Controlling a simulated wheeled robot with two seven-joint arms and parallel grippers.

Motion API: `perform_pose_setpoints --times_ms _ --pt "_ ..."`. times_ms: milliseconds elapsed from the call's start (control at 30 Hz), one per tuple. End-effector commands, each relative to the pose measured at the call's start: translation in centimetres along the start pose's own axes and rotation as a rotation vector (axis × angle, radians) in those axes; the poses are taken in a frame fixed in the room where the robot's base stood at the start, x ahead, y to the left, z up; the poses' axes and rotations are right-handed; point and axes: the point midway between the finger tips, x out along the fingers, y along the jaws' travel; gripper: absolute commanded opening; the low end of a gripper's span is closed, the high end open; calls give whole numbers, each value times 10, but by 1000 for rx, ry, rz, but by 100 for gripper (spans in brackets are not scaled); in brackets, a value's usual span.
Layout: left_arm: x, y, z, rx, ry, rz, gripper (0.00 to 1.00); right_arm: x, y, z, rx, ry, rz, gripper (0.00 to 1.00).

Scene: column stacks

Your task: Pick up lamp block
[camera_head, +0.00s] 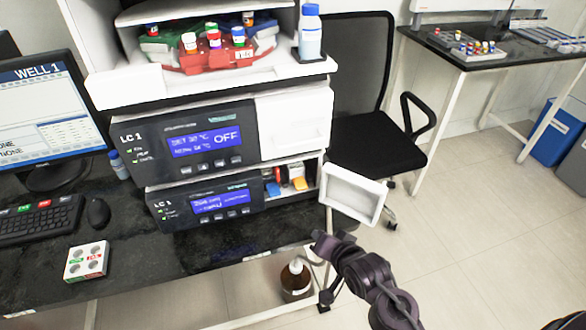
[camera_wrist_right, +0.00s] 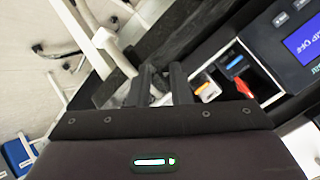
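The open lower compartment of the LC 1 unit holds small coloured blocks. In the head view a blue block (camera_head: 272,188) is at left and an orange block (camera_head: 299,183) at right. The right wrist view shows a blue block (camera_wrist_right: 234,63), an orange and white block (camera_wrist_right: 208,91) and a red block (camera_wrist_right: 244,86). I cannot tell which is the lamp block. My right gripper (camera_head: 322,242) is in front of and below the compartment. Its fingers (camera_wrist_right: 163,70) are apart with nothing between them, left of the blocks. My left gripper is not in view.
A white open door (camera_head: 352,193) sticks out right of the compartment, just above my right gripper. The black bench (camera_head: 215,250) ends below the unit. A brown bottle (camera_head: 296,277) stands under it.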

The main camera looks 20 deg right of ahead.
Motion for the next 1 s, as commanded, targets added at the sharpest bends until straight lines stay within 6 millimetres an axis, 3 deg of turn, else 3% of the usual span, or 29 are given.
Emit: perform_pose_setpoints --times_ms 300,600,1000 --pt "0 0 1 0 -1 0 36 24 -16 -26 366 156 -243 18" --pt "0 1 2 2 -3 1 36 30 -28 -49 733 221 -549 18" --pt "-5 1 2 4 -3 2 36 58 -50 -64 777 222 -594 18"
